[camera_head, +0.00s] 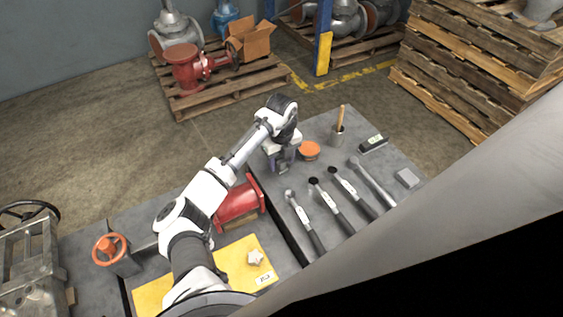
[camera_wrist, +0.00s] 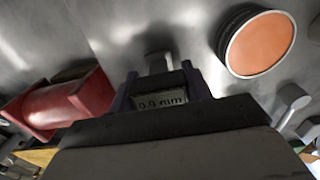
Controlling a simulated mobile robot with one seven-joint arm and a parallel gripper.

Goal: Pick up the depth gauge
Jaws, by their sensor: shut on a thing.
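My gripper (camera_head: 283,162) is at the left part of the grey metal table, between a red flanged pipe piece and a round orange-topped tin. In the wrist view, my gripper (camera_wrist: 160,85) is shut on the depth gauge (camera_wrist: 161,101), a small dark device with a display reading "0.9 mm". The display sits between the two fingers. A pale metal part (camera_wrist: 159,63) shows just beyond it. The lower part of the gauge is hidden by the gripper body. I cannot tell whether the gauge touches the table.
The orange-topped tin (camera_head: 309,150) is close at right, the red pipe piece (camera_head: 240,204) at left. Several wrenches (camera_head: 326,196) lie in front. A cup with a wooden handle (camera_head: 337,136), a dark device (camera_head: 373,143) and a grey block (camera_head: 407,178) stand further right.

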